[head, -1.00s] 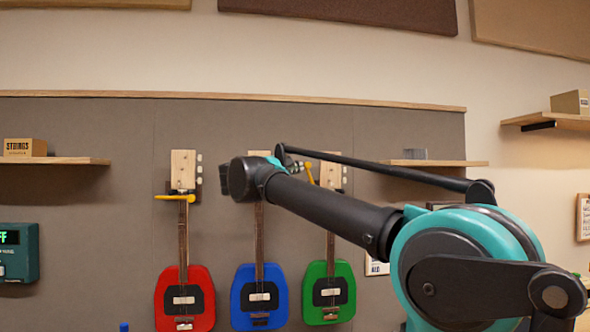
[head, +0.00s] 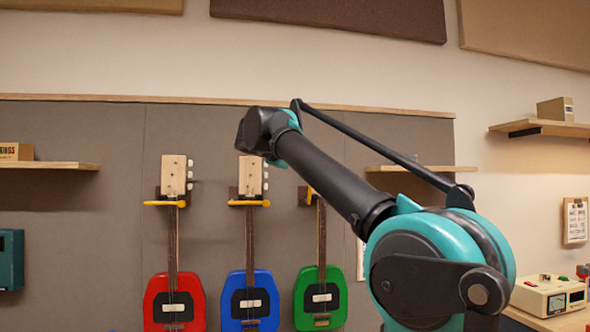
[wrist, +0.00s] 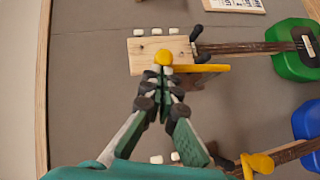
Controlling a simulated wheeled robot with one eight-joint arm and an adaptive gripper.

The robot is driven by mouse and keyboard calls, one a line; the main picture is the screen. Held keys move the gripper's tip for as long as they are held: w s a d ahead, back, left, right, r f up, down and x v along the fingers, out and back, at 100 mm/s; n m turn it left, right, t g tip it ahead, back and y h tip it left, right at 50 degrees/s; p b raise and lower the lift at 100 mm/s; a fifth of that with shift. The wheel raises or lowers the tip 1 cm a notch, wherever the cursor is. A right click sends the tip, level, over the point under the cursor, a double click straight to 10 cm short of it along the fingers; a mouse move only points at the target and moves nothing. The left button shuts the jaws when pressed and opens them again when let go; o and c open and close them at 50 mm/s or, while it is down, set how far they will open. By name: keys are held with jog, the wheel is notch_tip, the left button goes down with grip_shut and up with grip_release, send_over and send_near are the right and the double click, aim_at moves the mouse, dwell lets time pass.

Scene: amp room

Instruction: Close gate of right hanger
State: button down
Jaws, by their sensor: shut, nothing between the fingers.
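The right hanger holds the green guitar (head: 320,300), whose wooden headstock (wrist: 150,55) shows in the wrist view. Its yellow gate (wrist: 205,68) lies beside the neck and roughly along it, not across it. A yellow round knob (wrist: 163,58) sits at the gate's headstock end. My gripper (wrist: 164,74) is shut and empty, its fingertips right at the knob; I cannot tell whether they touch. In the head view my arm hides the headstock, and only a bit of the yellow gate (head: 310,193) shows.
The blue guitar (head: 250,300) and the red guitar (head: 174,303) hang to the left, their yellow gates across the necks. A shelf (head: 425,168) is on the wall to the right. A cream-coloured device (head: 548,296) stands at lower right.

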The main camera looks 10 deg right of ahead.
jog(key=d+f+m+g+y, duration=0.2)
jog(key=d+f+m+y, duration=0.5)
jog(key=d+y, duration=0.4)
jog(key=shift+d+f+y, duration=0.4)
jog(key=shift+d+f, duration=0.4)
jog(key=shift+d, duration=1)
